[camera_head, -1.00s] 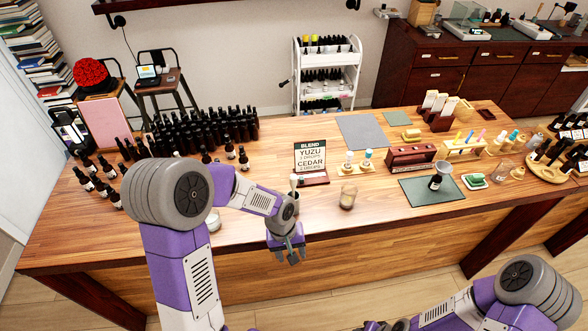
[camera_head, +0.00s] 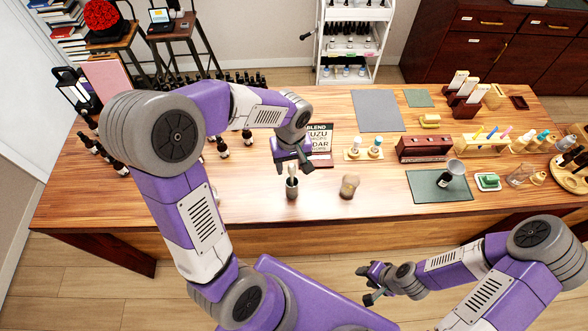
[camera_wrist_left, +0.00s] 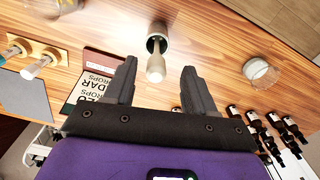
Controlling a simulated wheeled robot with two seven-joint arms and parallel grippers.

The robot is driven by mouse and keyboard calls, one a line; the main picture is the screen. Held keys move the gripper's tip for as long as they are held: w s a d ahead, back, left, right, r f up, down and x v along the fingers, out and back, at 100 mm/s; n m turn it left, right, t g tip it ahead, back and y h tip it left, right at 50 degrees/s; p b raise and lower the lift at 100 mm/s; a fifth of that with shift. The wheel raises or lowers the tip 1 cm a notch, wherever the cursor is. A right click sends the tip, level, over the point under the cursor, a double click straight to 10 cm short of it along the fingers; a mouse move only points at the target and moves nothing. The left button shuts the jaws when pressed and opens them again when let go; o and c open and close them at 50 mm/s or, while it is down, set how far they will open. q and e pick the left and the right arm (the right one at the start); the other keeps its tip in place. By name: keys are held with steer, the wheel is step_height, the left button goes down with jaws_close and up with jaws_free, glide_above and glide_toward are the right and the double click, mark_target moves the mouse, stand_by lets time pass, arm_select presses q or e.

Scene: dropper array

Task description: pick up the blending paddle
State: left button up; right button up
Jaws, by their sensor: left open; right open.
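The blending paddle (camera_head: 292,171), a pale stick with a rounded cream end, stands upright in a small dark cup (camera_head: 292,189) near the front of the wooden table. My left gripper (camera_head: 294,163) is open just above and behind it, pointing down. In the left wrist view the paddle's rounded end (camera_wrist_left: 156,68) shows between the two open fingers, and the cup (camera_wrist_left: 157,42) lies beyond it. I cannot tell whether a finger touches the paddle. My right gripper (camera_head: 366,284) is open and empty, low in front of the table.
An amber jar (camera_head: 349,186) stands right of the cup. A clear glass (camera_wrist_left: 259,71) shows on the other side in the left wrist view. The blend sign (camera_head: 320,146) stands close behind the left gripper. Dark bottles (camera_head: 222,148) crowd the left.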

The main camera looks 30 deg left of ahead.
mark_target(292, 177)
arm_select(q)
steer(key=f, duration=0.5)
steer(key=shift+w+f, duration=0.1)
steer(key=shift+w, duration=0.1)
steer(key=shift+c, duration=0.5)
jaws_close()
